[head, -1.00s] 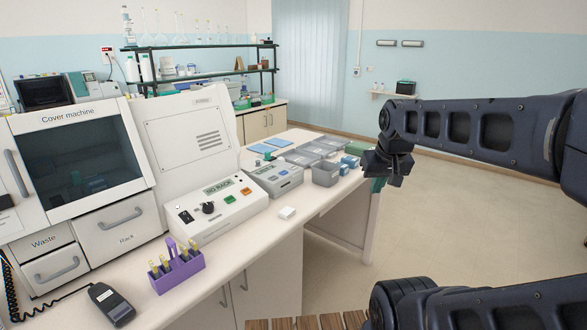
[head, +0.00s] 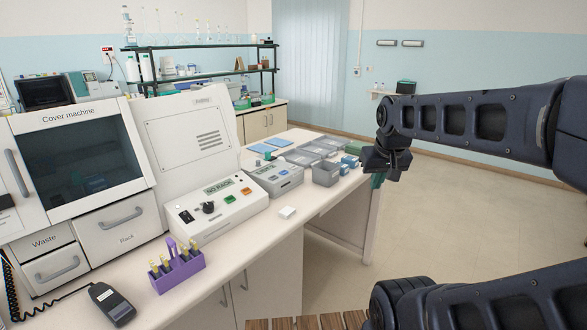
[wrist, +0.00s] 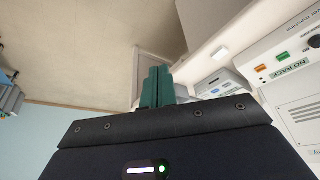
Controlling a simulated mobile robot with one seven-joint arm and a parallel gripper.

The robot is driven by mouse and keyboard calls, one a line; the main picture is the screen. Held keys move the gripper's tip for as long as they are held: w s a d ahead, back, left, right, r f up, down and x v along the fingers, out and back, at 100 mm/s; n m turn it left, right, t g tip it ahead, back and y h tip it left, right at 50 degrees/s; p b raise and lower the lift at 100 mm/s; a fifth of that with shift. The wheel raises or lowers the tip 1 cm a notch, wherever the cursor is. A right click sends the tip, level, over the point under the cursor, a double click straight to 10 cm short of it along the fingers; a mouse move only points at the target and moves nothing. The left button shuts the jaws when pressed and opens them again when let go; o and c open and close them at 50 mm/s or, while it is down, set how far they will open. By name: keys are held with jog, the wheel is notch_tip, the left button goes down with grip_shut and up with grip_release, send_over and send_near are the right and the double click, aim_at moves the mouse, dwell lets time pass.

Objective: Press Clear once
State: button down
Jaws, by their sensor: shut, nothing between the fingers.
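The white control panel (head: 222,217) stands on the bench in front of the tall white machine. It has a display (head: 219,187) reading NO RACK, a black knob (head: 208,207), a green button (head: 229,198) and an orange button (head: 246,191). The button labels are too small to read, so I cannot tell which is Clear. In the wrist view the orange button (wrist: 261,68) and green button (wrist: 283,56) show at the right. My gripper (head: 377,181) is off the bench's right edge, well apart from the panel. Its teal fingers (wrist: 157,85) are shut and empty.
A small white block (head: 287,212) lies right of the panel. A grey device (head: 273,177) and grey trays stand behind it. A purple rack (head: 178,274) with yellow-topped items and a black handset (head: 110,303) are at the front left. The floor at right is clear.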

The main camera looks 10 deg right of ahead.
jog(key=w+r+h, duration=0.2)
jog(key=w+r, duration=0.2)
jog(key=w, duration=1.1)
jog(key=n+t+h, duration=0.2)
jog(key=t+h, duration=0.1)
send_over(292, 168)
notch_tip(292, 168, down, 11)
jog(key=shift+w+f, duration=0.15)
jog(key=shift+f, duration=0.1)
jog(key=shift+d+f, duration=0.1)
jog(key=shift+f, duration=4.25)
jog(key=shift+f, duration=0.15)
jog(key=shift+f, duration=0.25)
